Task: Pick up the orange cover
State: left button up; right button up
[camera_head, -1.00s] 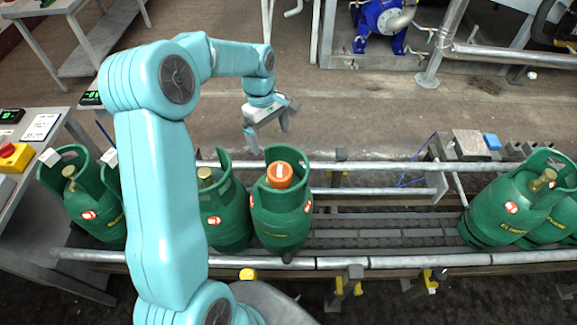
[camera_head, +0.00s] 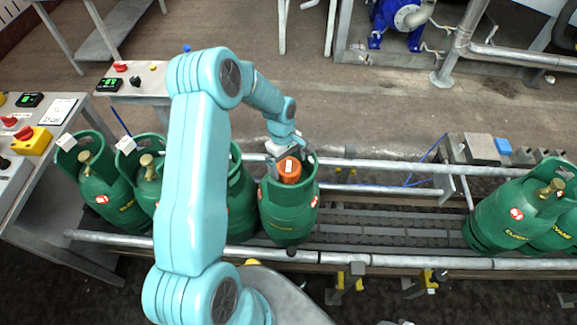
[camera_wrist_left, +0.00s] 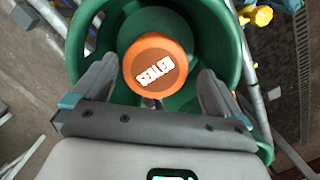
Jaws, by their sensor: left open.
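The orange cover (camera_head: 290,170) sits on top of a green gas cylinder (camera_head: 288,212), inside its collar, on the conveyor. In the left wrist view the cover (camera_wrist_left: 150,52) is round, with a white label on top. The far side of the cover is partly hidden in the head view. My right gripper is not in view.
More green cylinders (camera_head: 104,190) with brass valves stand to the left on the conveyor, some partly behind my arm. Others (camera_head: 507,212) stand at the right end. Metal rails (camera_head: 385,262) run along the conveyor. The middle stretch is clear. A control desk (camera_head: 52,165) is at left.

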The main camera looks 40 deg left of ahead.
aim_at(289, 165)
pick_arm(q)
jog(key=f, duration=0.3)
jog(key=shift+w, duration=0.35)
jog(key=shift+s+d+r, duration=0.1)
jog(key=shift+s+r, duration=0.1)
jog(key=c, duration=0.5)
jog(key=shift+c, duration=1.4)
